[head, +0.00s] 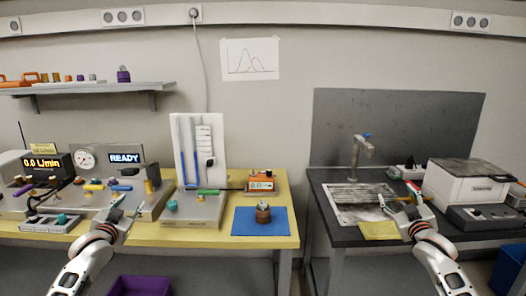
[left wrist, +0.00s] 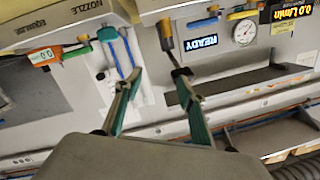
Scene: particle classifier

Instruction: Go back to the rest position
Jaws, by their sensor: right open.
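My left gripper (head: 127,203) is in front of the left bench's instruments, at the front edge of the yellow table. Its two green-lined fingers stand apart with nothing between them in the left wrist view (left wrist: 155,75). My right gripper (head: 398,193) is over the dark bench on the right, with its fingers apart. I see nothing held in it, though its tips are small against the clutter behind. The two arms are bent at similar heights, well apart from each other.
The yellow table (head: 270,188) carries a READY display unit (head: 126,158), a tube panel (head: 187,140) and a blue mat (head: 275,222) with a brown weight (head: 263,212). The dark bench (head: 335,222) holds a tap (head: 359,155) and a white box (head: 465,185). A gap separates the tables.

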